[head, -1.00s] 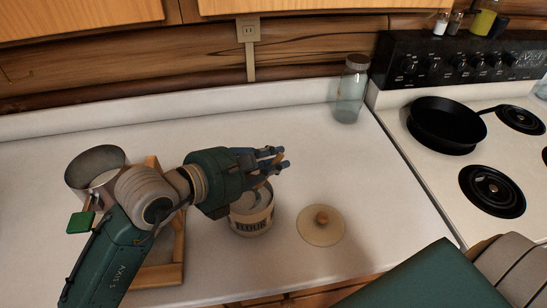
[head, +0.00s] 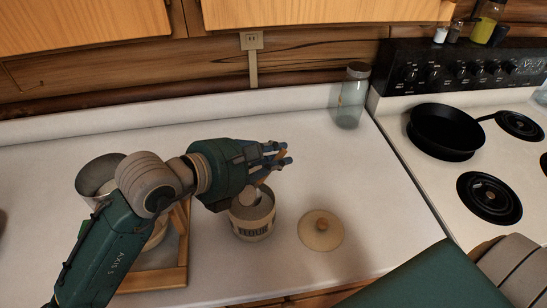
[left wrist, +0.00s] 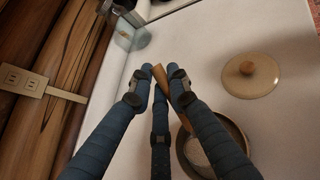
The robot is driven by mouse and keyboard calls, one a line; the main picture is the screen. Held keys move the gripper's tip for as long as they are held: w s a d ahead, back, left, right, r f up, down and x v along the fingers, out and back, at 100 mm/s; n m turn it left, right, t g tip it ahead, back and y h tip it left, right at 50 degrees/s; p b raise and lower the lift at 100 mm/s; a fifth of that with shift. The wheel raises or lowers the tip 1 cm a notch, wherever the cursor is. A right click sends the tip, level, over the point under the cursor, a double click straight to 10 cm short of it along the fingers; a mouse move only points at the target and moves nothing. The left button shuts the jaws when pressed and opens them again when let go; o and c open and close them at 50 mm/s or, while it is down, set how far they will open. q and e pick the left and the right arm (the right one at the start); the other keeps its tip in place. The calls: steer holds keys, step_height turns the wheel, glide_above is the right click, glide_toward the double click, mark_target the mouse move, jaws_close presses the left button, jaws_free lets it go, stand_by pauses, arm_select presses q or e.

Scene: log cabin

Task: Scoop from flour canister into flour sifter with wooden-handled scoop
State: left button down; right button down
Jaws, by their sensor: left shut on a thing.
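The flour canister (head: 252,224), cream with a dark FLOUR label, stands open on the counter. My left gripper (head: 280,157) is above and just behind it, shut on the wooden handle of the scoop (left wrist: 162,78). The scoop's grey metal part (head: 262,194) shows below the gripper at the canister's mouth; how deep it reaches is unclear. The left wrist view shows pale flour inside the canister (left wrist: 183,148), partly behind a finger. The metal flour sifter (head: 92,180) is at the left, partly hidden by my left arm. My right gripper is out of view.
The canister's round lid (head: 318,238) with a wooden knob lies right of the canister. A wooden frame (head: 180,250) is partly under my left arm. A glass jar (head: 351,100) stands at the back. The stove with a black pan (head: 445,132) is at the right.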

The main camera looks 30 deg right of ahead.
arm_select(q)
step_height(320, 180, up, 2)
steer(key=shift+d+r+p, duration=0.1)
steer(key=shift+p, duration=0.3)
steer(key=y+p, duration=0.1)
steer(key=p, duration=0.1)
steer(key=shift+d+p, duration=0.35)
steer(key=y+p, duration=0.1)
steer(key=d+f+y+p, duration=0.1)
steer(key=p, duration=0.1)
steer(key=shift+w+d+g+y, duration=0.1)
steer(key=shift+d+g+y, duration=0.1)
steer(key=shift+g+y, duration=0.2)
steer(key=f+y, duration=0.1)
steer(key=d+y+p, duration=0.1)
steer(key=d+f+y+p, duration=0.1)
steer(key=y, duration=0.1)
steer(key=shift+w+f+m+g, duration=0.15)
steer(key=shift+f+m+g, duration=0.15)
steer(key=shift+m, duration=0.1)
